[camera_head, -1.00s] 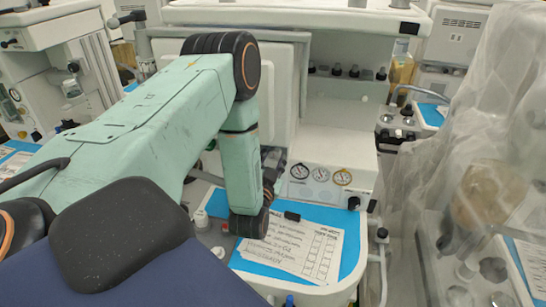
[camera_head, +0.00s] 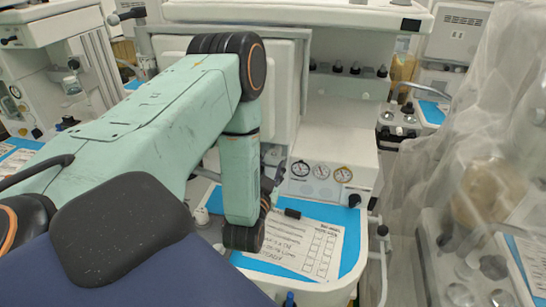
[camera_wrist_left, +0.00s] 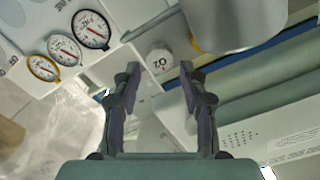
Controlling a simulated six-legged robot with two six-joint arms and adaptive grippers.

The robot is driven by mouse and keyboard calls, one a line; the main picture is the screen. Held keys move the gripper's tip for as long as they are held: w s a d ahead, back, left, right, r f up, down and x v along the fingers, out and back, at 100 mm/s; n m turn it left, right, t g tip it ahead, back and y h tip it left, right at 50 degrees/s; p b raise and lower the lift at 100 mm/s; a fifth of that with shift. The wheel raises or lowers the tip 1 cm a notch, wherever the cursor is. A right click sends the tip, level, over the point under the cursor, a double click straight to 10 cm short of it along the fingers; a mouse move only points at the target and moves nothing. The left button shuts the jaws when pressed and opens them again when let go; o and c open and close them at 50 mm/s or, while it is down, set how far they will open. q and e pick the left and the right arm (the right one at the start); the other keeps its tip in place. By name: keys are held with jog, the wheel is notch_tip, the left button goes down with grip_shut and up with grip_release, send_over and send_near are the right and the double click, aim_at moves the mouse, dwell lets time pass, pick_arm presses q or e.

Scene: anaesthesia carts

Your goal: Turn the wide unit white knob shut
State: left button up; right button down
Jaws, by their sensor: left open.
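The wide unit (camera_head: 340,140) stands in the middle of the head view, with round gauges (camera_head: 320,171) on its white front panel. A white knob marked O2 (camera_wrist_left: 160,60) shows in the left wrist view, on the panel beside the gauges (camera_wrist_left: 66,47). In the head view I cannot make out this knob; my left arm covers that area. My left gripper (camera_wrist_left: 160,76) is open and empty. Its two fingertips show on either side of the knob in the wrist view, apart from it. In the head view the gripper (camera_head: 271,180) is mostly hidden behind my wrist.
A blue mat with a paper checklist (camera_head: 310,245) lies on the unit's worktop below my wrist. A grey cylinder (camera_wrist_left: 230,22) is close to the right finger in the wrist view. Translucent plastic sheeting (camera_head: 460,130) hangs over equipment at right. Another cart (camera_head: 55,75) stands at left.

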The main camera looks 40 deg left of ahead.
pick_arm(q)
jog(key=v, duration=0.3)
jog(key=shift+s+d, duration=0.2)
jog(key=shift+s, duration=0.1)
jog(key=shift+s+d, duration=0.1)
dwell(0.4)
